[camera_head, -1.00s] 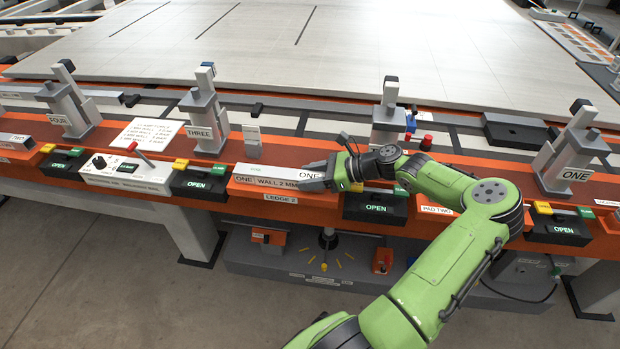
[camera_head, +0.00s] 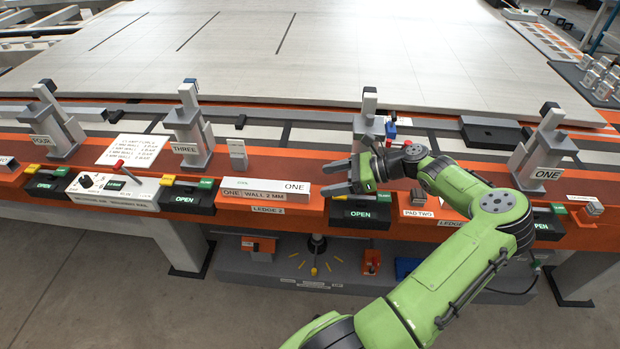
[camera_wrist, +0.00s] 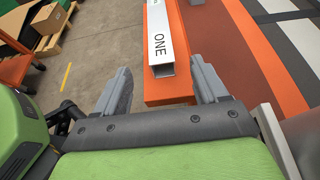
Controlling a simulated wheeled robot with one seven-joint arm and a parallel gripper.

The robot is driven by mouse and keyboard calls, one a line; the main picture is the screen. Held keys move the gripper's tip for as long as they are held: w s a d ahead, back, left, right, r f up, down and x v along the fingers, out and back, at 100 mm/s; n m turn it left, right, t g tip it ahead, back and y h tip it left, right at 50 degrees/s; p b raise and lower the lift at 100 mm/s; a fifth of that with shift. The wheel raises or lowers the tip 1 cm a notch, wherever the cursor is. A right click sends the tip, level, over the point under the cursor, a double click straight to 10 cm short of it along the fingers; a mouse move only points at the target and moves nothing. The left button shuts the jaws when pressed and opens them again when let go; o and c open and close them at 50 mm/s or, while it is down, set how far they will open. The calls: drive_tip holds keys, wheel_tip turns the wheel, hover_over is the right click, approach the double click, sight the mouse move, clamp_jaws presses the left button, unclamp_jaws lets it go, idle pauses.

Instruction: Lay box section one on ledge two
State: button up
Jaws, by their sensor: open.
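Box section one (camera_head: 262,190) is a long pale bar marked "ONE" and "WALL 2 MM". It lies lengthwise on ledge two (camera_head: 268,209), an orange ledge labelled "LEDGE 2" on the front of the jig. My gripper (camera_head: 338,177) is open and empty, just right of the bar's right end. In the wrist view my gripper (camera_wrist: 158,88) has its fingers spread, with the hollow near end of the box section (camera_wrist: 160,50) ahead between them. The bar rests on the orange ledge (camera_wrist: 165,98) there, and no finger seems to touch it.
Clamp posts labelled THREE (camera_head: 190,130) and ONE (camera_head: 541,150) stand along the orange rail. A black block reading OPEN (camera_head: 360,212) sits right of the ledge. A lever box (camera_head: 115,188) is to the left. The large pale panel (camera_head: 300,50) lies behind.

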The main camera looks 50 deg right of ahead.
drive_tip(key=shift+v, duration=0.8)
drive_tip(key=w+a+r+n+g+h, duration=0.1)
drive_tip(key=a+r+n+g+h, duration=0.15)
drive_tip(key=a+n+g, duration=0.6)
drive_tip(key=w+a+r+n+g+h, duration=0.25)
drive_tip(key=a+n, duration=0.35)
drive_tip(key=a, duration=0.7)
drive_tip(key=s+a+r+n+t+h, duration=0.1)
drive_tip(key=s+a+r+n+t, duration=0.2)
drive_tip(key=s+n, duration=0.4)
drive_tip(key=s+a+r+n+t+h, duration=0.2)
drive_tip(key=s+a+r+n, duration=0.4)
drive_tip(key=s+a+n, duration=0.1)
drive_tip(key=shift+s+a+r+t, duration=0.25)
drive_tip(key=shift+s+a+t, duration=0.15)
drive_tip(key=shift+a, duration=0.3)
wheel_tip(320, 180, up, 9)
drive_tip(key=p, duration=0.9)
